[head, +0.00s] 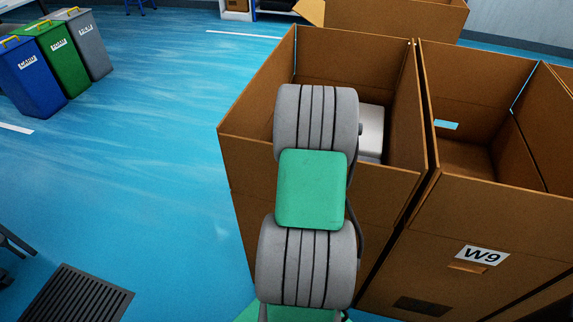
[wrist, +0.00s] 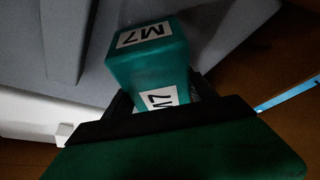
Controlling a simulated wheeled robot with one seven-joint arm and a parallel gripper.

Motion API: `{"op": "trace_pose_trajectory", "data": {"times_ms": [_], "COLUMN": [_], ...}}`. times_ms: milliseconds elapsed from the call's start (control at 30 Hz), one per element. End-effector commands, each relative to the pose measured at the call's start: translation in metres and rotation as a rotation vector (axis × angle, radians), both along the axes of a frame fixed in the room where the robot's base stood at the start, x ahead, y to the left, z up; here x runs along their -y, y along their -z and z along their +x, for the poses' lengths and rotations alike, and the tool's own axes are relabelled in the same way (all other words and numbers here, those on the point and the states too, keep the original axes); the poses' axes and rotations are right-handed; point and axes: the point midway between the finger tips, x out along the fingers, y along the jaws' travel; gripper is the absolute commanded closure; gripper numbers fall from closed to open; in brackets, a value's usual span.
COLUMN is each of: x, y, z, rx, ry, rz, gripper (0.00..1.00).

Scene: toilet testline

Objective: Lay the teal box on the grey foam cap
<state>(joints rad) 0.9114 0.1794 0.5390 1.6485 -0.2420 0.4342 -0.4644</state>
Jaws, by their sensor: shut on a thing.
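The teal box (wrist: 150,72), with M7 labels on two faces, shows in the wrist view. My gripper (wrist: 160,103) is shut on it, with the dark fingers at its sides and the box jutting out past them. A grey surface (wrist: 215,25) with a raised ridge, apparently the grey foam cap, lies behind the box. I cannot tell whether the box touches it. In the head view my arm reaches into the left open carton (head: 258,110) and hides the gripper and the teal box.
A pale object (head: 371,135) sits inside the left carton. Carton W9 (head: 480,225) stands close on its right, its visible inside mostly bare. The high carton walls surround my arm's end. Blue, green and grey bins (head: 88,45) stand far left. The blue floor between is mostly clear.

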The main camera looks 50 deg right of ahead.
Motion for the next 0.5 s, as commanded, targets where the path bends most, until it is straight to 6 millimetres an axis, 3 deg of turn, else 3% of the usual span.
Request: {"op": "trace_pose_trajectory", "data": {"times_ms": [100,133,400,500], "x": [0.0005,0.0006,0.0003,0.0001], "y": [0.0025,0.0018,0.0019,0.0020], "z": [0.0005,0.0005,0.0002,0.0000], "rx": [0.002,0.002,0.001,0.000], "ry": [0.000,-0.001,0.000,0.000], "rz": [-0.001,-0.002,0.000,0.000], "gripper": [1.00,0.33,0.11,0.09]}}
